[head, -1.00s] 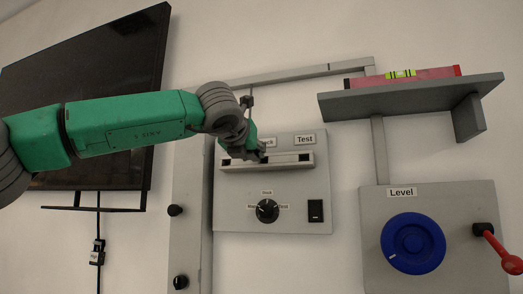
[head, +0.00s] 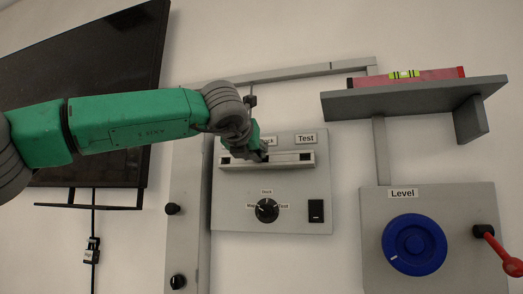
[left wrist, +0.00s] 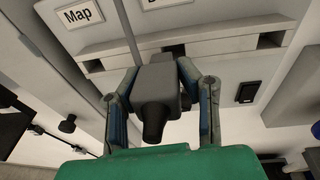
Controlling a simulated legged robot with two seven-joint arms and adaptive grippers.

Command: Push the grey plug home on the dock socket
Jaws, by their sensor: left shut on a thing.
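My left gripper (head: 261,153) is at the middle of the socket strip (head: 285,165) on the grey wall panel. In the left wrist view the left gripper (left wrist: 158,80) is shut on the grey plug (left wrist: 156,84), whose black tail end points back at the camera. The plug is lined up with the middle, dock socket (left wrist: 176,49), which shows as a dark patch partly hidden behind it. I cannot tell how deep the plug sits. In the head view my gripper hides the plug and part of the dock label. My right gripper is not in view.
The Map socket (left wrist: 95,66) and Test socket (head: 306,157) look empty. Below the strip are a black selector knob (head: 267,210) and a rocker switch (head: 316,210). To the right are a shelf (head: 415,98), a blue wheel (head: 414,244) and a red lever (head: 503,254).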

